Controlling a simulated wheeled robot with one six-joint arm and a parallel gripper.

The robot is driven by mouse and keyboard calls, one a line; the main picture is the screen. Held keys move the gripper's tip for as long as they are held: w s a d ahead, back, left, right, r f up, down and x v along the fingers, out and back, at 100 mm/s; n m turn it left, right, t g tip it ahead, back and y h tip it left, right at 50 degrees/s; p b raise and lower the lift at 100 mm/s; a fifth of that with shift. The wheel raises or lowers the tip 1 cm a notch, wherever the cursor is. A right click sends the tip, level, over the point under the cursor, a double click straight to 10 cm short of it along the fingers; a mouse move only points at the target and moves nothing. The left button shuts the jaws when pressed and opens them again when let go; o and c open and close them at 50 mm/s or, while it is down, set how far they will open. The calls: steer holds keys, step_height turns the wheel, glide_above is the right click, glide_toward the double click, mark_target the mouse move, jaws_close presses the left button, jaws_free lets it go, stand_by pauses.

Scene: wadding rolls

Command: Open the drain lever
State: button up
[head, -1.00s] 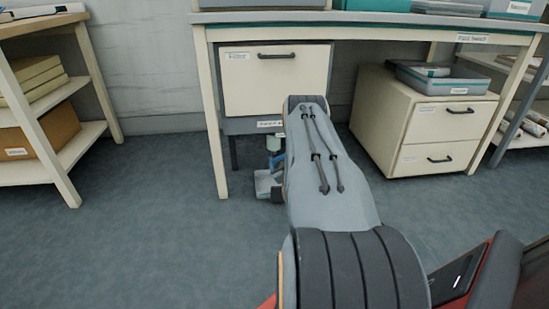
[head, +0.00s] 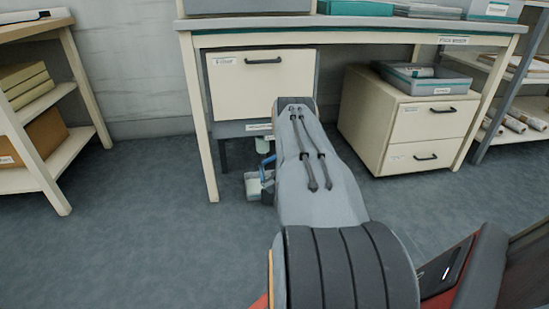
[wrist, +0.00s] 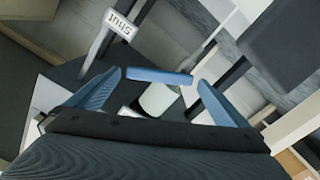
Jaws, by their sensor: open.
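In the wrist view a blue bar (wrist: 160,75), which looks like the drain lever, lies crosswise in front of a pale cylinder (wrist: 159,99). My gripper (wrist: 160,78) is open, with one blue finger on each side of the bar. I see no clear contact, and the depth between fingers and bar is hard to tell. A white tag (wrist: 120,22) reading "SHUT" shows upside down above the bar.
A desk (head: 350,41) with a cream drawer (head: 240,85) stands above the spot, its front leg (head: 203,150) to the left. A drawer cabinet (head: 400,150) is on the right. A shelf (head: 45,170) stands at far left. The floor (head: 130,230) at left is clear.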

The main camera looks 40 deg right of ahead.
steer(key=shift+p+v, duration=0.55)
steer(key=shift+v, duration=1.2)
steer(key=shift+c, duration=0.4)
